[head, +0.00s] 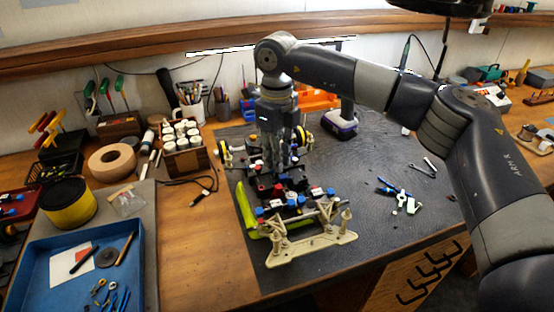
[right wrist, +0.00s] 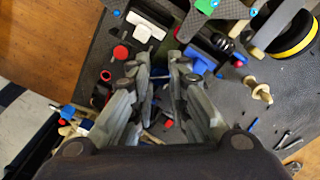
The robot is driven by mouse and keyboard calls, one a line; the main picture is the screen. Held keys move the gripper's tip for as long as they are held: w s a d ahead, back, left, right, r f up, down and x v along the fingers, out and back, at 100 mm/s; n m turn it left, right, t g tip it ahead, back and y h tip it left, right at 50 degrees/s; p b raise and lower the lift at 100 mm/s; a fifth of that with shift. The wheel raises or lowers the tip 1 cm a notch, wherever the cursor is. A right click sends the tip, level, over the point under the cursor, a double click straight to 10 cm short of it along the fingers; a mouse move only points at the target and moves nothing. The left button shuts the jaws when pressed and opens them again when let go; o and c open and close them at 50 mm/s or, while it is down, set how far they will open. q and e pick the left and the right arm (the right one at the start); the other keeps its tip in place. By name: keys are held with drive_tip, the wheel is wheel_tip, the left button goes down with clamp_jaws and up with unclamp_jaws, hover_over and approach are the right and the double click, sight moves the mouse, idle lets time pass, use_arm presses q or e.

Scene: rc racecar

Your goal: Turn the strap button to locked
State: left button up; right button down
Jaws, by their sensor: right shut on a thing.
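The RC car chassis (head: 330,232) stands on the dark mat, with a pale front frame and several small red and blue knobs. My right gripper (head: 277,172) points straight down into the middle of the chassis. In the right wrist view my right gripper's fingers (right wrist: 159,76) are closed in on a small part low on the car, apparently the strap button. The fingers mostly hide it, so its setting cannot be read. A red knob (right wrist: 120,52) and a white-topped piece (right wrist: 146,27) are close by. My left gripper is not in view.
A blue tray (head: 30,255) with tools stands at the left front. A drill (head: 342,122) is behind the car. Blue pliers (head: 395,190) and small parts lie to its right. The dark mat (head: 380,235) is mostly clear at the front right.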

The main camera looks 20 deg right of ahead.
drive_tip(key=m+b, duration=0.1)
drive_tip(key=m, duration=0.2)
drive_tip(key=shift+m, duration=0.3)
drive_tip(key=shift+m+b, duration=0.4)
drive_tip(key=shift+m, duration=1.3)
drive_tip(key=shift+r, duration=0.1)
drive_tip(key=c, duration=1.8)
unclamp_jaws()
drive_tip(key=shift+o, duration=0.2)
wheel_tip(320, 180, up, 12)
